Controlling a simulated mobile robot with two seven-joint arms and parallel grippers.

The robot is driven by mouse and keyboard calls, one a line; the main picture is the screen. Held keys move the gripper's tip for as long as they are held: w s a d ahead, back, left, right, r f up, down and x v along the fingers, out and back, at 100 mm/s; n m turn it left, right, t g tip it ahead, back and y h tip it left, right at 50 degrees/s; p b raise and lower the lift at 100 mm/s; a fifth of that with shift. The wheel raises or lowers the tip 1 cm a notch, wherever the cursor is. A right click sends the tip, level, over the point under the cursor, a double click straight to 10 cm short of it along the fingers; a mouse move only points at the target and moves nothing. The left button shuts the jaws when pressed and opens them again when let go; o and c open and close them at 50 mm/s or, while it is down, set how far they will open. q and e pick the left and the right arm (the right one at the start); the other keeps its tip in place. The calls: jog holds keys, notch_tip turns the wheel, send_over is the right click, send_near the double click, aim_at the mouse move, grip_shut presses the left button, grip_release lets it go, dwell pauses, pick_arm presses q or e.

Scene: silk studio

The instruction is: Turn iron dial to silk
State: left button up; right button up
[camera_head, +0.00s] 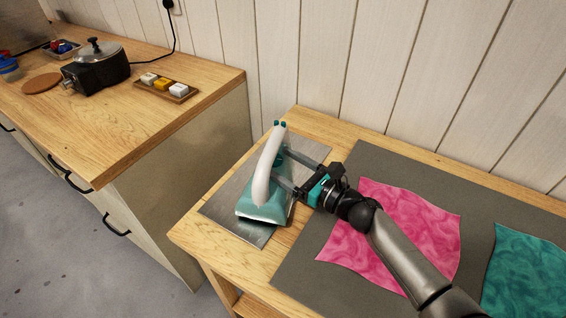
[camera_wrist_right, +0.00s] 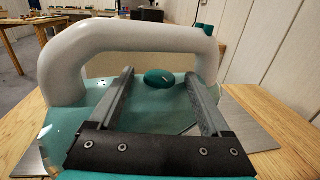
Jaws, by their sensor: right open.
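The iron (camera_head: 264,210) has a teal body and a white arched handle, and stands on a grey metal plate (camera_head: 225,207) at the left end of the ironing table. In the right wrist view, the iron's handle (camera_wrist_right: 130,38) arches over a round teal dial (camera_wrist_right: 159,84) with a small light mark. I cannot read any setting on it. My right gripper (camera_head: 279,166) reaches in from the right at the iron. In the wrist view its open fingers (camera_wrist_right: 159,75) point towards the dial, one on each side of it. I cannot tell if they touch it. My left gripper is not in view.
A pink cloth (camera_head: 390,222) and a teal cloth (camera_head: 526,272) lie on a grey mat (camera_head: 300,275) right of the iron. A counter (camera_head: 205,80) at the left holds a pot on a black heater (camera_head: 97,72) and a small tray of blocks (camera_head: 166,90). A panelled wall stands behind.

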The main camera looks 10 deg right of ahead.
jog(key=v, duration=1.5)
jog(key=shift+s, duration=0.15)
